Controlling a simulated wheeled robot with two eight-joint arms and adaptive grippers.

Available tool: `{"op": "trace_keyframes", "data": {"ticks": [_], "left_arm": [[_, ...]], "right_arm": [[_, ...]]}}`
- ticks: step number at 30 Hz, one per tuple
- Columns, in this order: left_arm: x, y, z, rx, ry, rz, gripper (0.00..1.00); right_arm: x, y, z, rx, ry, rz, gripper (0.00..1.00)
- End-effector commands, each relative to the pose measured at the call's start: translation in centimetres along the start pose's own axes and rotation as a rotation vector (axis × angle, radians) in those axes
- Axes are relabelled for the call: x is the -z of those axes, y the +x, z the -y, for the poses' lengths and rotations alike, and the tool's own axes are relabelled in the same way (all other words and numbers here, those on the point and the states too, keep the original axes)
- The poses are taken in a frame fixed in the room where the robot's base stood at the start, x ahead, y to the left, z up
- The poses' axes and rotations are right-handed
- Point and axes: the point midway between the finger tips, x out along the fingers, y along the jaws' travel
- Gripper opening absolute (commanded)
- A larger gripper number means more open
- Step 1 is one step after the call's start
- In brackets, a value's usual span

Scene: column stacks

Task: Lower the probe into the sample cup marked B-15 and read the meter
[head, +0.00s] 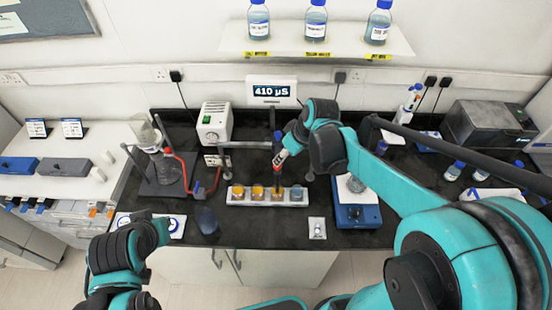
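A white rack (268,203) on the black bench holds a row of small cups, three with amber contents and a blue-grey one (297,194) at the right end. Their markings are too small to read. The probe (280,158), a slim white and red body, is in my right gripper (284,150) and points down at the third cup from the left (277,195). I cannot tell whether its tip is inside that cup. The wall meter (271,90) reads 410 µS. My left gripper (122,262) is at the lower left, away from the rack; its fingers are not clear.
A retort stand with a flask (170,172) and red tubing is left of the rack. A blue stirrer (357,214) with a beaker is at the right. A small white box (317,228) lies in front. A shelf (316,41) with bottles hangs above.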

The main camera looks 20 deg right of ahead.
Motion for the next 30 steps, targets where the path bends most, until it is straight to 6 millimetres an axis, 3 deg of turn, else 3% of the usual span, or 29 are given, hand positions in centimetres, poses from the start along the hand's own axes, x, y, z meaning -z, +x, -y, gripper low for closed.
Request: {"op": "trace_keyframes", "data": {"ticks": [6, 12, 23, 28, 30], "left_arm": [[-0.5, 0.7, 0.0, 0.000, 0.000, 0.000, 0.00], [-0.7, 0.9, 0.0, 0.000, 0.000, 0.000, 0.00], [-0.7, 1.0, 0.0, 0.000, 0.000, 0.000, 0.00], [-0.7, 1.0, 0.0, 0.000, 0.000, 0.000, 0.00], [-0.7, 1.0, 0.0, 0.000, 0.000, 0.000, 0.00]], "right_arm": [[-0.1, 3.9, 0.0, -0.001, -0.001, 0.000, 0.44], [-0.1, 6.4, 0.0, -0.001, 0.000, 0.000, 0.44], [-0.1, 7.1, 0.0, -0.002, 0.001, 0.000, 0.44], [-0.1, 7.1, 0.0, -0.002, 0.001, 0.000, 0.05], [-0.1, 7.1, 0.0, -0.002, 0.002, 0.000, 0.00]]}}
